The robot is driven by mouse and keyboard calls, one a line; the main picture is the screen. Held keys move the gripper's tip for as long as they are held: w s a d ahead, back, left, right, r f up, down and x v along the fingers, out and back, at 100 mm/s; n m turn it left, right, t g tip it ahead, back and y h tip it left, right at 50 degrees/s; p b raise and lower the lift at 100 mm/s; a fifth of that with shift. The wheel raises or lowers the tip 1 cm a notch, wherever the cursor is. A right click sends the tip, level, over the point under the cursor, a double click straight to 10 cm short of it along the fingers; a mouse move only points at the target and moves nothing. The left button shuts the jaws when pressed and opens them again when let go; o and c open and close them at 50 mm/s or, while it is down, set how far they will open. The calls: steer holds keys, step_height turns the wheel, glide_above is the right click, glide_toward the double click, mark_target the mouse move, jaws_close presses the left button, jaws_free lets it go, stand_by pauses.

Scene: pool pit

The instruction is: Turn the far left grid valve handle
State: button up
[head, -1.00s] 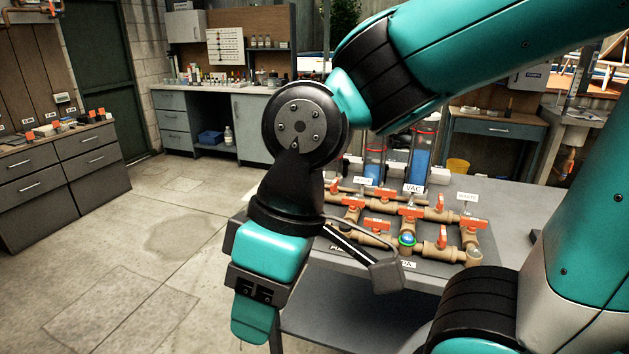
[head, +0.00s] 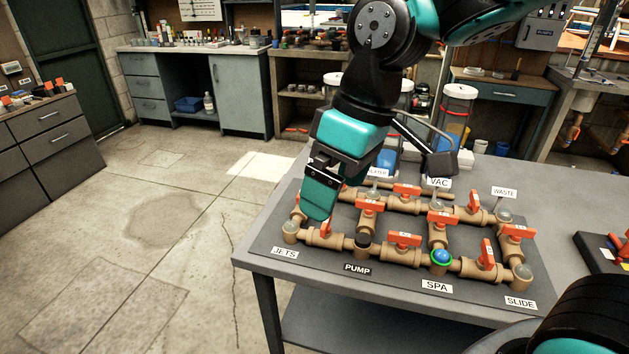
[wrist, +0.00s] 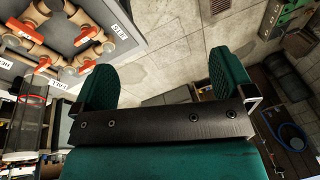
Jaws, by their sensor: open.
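The valve grid of tan pipes with orange handles lies on a dark board (head: 300,255). At its left end, an orange handle (head: 297,210) on the side pipe above the JETS label (head: 284,253) is partly hidden by my gripper. Another orange handle (head: 326,229) stands in the front row just right of it. My gripper (head: 318,208) hangs over the left end of the grid in the head view. In the wrist view my gripper (wrist: 165,85) is open with only floor between its fingers. Orange handles (wrist: 88,35) show left of the fingers.
The grid rests on a grey table (head: 375,297). Blue-filled canisters (head: 455,115) and upright signs stand behind the grid. A dark tray (head: 610,255) sits at the right. The floor (head: 150,250) left of the table is open.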

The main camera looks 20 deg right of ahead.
steer(key=w+d+f+n+h+p, duration=0.1)
steer(key=w+d+f+h, duration=0.15)
steer(key=w, duration=1.25)
steer(key=w+d+f+n+h+p, duration=0.1)
steer(key=w+d+f+n, duration=0.15)
steer(key=w, duration=1.15)
steer(key=shift+m+y, duration=0.25)
steer(key=shift+m, duration=0.1)
steer(key=f+p, duration=0.1)
steer(key=f, duration=0.4)
steer(key=f+p, duration=0.1)
steer(key=f, duration=0.5)
steer(key=f+p, duration=0.2)
steer(key=f, duration=0.4)
steer(key=shift+w+a+f, duration=0.2)
steer(key=shift+w+a, duration=0.05)
steer(key=shift+c, duration=0.5)
steer(key=c, duration=0.8)
